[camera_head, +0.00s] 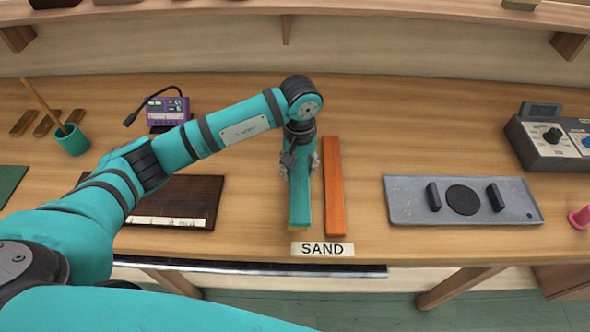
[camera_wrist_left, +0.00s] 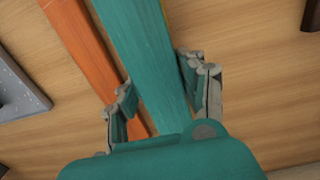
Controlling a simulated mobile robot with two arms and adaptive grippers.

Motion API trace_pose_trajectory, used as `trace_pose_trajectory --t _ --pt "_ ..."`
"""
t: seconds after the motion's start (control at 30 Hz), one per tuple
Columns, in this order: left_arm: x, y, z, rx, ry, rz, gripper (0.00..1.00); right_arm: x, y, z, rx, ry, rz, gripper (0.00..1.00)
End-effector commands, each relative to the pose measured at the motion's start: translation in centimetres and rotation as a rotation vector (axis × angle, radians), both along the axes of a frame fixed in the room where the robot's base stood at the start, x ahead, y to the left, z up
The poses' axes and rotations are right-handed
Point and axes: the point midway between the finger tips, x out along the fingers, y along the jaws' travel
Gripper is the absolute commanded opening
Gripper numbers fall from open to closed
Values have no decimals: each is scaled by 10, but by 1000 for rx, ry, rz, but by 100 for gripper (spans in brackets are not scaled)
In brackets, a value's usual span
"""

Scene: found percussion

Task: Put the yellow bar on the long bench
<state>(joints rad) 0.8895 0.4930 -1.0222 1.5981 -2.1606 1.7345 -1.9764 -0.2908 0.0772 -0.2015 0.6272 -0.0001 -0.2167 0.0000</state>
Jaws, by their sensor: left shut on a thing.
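My left gripper (camera_head: 300,168) is pointed down over the long wooden bench (camera_head: 365,125) and is shut on a teal bar (camera_head: 300,205). The teal bar also runs between the fingers in the left wrist view (camera_wrist_left: 150,70). A thin yellow strip (camera_wrist_left: 166,18) shows along the teal bar's edge, and a trace of yellow shows at its near end in the head view. Whether this is a yellow bar underneath or only an edge, I cannot tell. No other yellow bar is visible. My right gripper is not in view.
An orange bar (camera_head: 334,190) lies just right of the teal bar. A "SAND" label (camera_head: 322,249) is at the front edge. A dark board (camera_head: 190,192) lies left, a grey plate (camera_head: 400,205) right. A purple device (camera_head: 168,108) and teal cup (camera_head: 73,140) stand behind.

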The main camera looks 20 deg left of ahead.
Motion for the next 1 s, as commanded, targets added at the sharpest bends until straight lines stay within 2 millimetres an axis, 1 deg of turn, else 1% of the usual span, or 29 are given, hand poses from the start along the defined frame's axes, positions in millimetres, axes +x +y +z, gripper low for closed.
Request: trace_pose_trajectory --t 0.13,0.33,0.47,0.57,0.77,0.9,0.93,1.0 --pt "3 13 1 1 0 5 4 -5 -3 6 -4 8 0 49" --pt "2 11 -20 0 3 1 4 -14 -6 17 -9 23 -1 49" --pt "3 12 -31 0 2 2 4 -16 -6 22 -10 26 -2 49" --pt "3 11 -36 -1 0 1 4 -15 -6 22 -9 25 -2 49" --pt "3 12 -36 -1 -1 1 4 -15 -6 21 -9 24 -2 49" --pt "4 12 -40 1 -2 1 4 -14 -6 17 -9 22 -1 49" --pt "3 12 -40 1 -1 1 43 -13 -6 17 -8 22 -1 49" --pt "3 12 -39 1 0 1 52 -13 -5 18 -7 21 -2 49"
